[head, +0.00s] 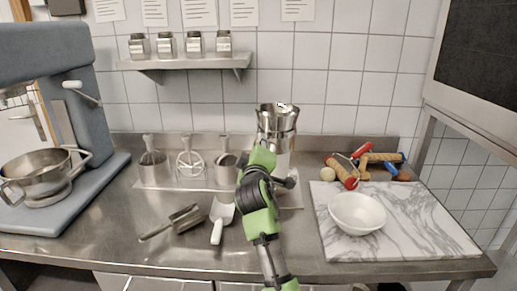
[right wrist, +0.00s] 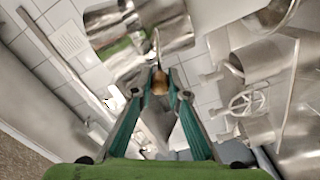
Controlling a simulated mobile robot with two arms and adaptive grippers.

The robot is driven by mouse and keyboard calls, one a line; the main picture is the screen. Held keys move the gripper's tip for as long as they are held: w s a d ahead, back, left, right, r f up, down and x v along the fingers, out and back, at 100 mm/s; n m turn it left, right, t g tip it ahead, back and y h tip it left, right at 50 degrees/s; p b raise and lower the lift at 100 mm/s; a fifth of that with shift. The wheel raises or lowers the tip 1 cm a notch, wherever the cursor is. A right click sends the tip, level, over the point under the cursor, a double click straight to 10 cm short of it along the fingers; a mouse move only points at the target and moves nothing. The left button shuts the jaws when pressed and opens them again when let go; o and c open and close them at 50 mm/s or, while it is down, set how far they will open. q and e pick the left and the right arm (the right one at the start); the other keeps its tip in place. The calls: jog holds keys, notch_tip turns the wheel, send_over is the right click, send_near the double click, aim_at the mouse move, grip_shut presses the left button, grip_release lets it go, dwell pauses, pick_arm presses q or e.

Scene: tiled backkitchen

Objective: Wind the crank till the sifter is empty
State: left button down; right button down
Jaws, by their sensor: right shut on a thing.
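The sifter (head: 278,118) is a shiny metal cylinder with a flared top, standing at the back middle of the steel counter. In the right wrist view its metal body (right wrist: 125,18) is close above the fingers. The crank shows there as a thin metal rod with a brown knob (right wrist: 160,84). My right gripper (right wrist: 159,91) is shut on this knob. In the head view, my right arm covers the crank and the lower front of the sifter. The sifter's contents cannot be seen. My left gripper is not in view.
A blue-grey mixer (head: 45,90) is at left. A white bowl (head: 357,212) sits on the marble board (head: 430,235) at right, with rollers (head: 382,158) behind.

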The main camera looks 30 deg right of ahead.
jog(key=shift+s+d+r+m, duration=0.15)
jog(key=shift+r+m, duration=0.35)
jog(key=shift+m, duration=0.5)
jog(key=c, duration=2)
grip_release()
jog(key=shift+o, duration=0.2)
jog(key=v, duration=0.7)
jog(key=shift+s, duration=0.2)
